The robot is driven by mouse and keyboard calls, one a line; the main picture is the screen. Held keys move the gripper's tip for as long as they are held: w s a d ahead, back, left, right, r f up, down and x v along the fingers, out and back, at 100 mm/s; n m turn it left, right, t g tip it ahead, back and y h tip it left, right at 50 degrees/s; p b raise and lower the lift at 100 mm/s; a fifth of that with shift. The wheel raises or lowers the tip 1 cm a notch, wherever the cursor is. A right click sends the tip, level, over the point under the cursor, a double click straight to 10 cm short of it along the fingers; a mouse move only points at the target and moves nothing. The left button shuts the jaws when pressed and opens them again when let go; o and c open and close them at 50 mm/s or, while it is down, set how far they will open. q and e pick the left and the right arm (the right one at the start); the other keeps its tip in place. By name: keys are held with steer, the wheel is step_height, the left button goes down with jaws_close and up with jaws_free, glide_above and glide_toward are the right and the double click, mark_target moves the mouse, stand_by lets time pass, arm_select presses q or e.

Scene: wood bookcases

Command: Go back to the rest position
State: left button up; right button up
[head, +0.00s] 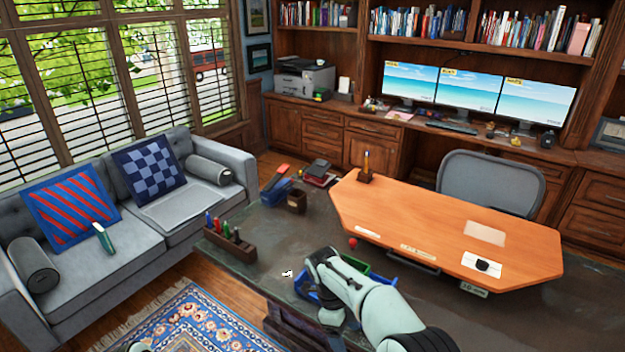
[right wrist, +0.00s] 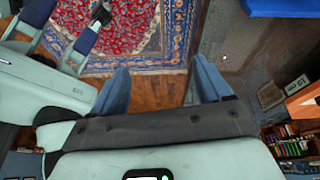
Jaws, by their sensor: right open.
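My right arm comes in from the bottom right of the head view and bends down over the near edge of the dark desk (head: 240,277). Its gripper is hidden there behind the arm. In the right wrist view my right gripper (right wrist: 160,68) is open, with two blue-grey fingers wide apart. Nothing is between them but wood floor and rug further below.
A blue tray (head: 309,287) and a green tray (head: 355,264) sit beside my right arm. A pen holder (head: 230,247) and red ball (head: 352,243) are on the desk. An orange desktop (head: 440,215) lies beyond. The patterned rug (head: 185,325) and grey sofa (head: 90,275) are left.

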step_height(320, 180, down, 15)
steer(key=s+d+n+y, duration=0.2)
steer(key=s+n+y, duration=0.1)
steer(key=n, duration=0.4)
steer(key=s+f+n+y, duration=0.1)
steer(key=s+f+n, duration=0.3)
steer(key=s, duration=0.3)
steer(key=s+d+f+n+t+y, duration=0.1)
steer(key=s+f+n, duration=0.3)
steer(key=s, duration=0.4)
steer(key=s+d+f+n+t+y, duration=0.1)
steer(key=s+f+n+y, duration=0.1)
steer(key=s+f+n, duration=0.2)
steer(key=s+f, duration=0.2)
steer(key=s, duration=0.2)
steer(key=shift+s+d, duration=0.15)
steer(key=shift+d, duration=0.05)
steer(key=shift+f, duration=0.1)
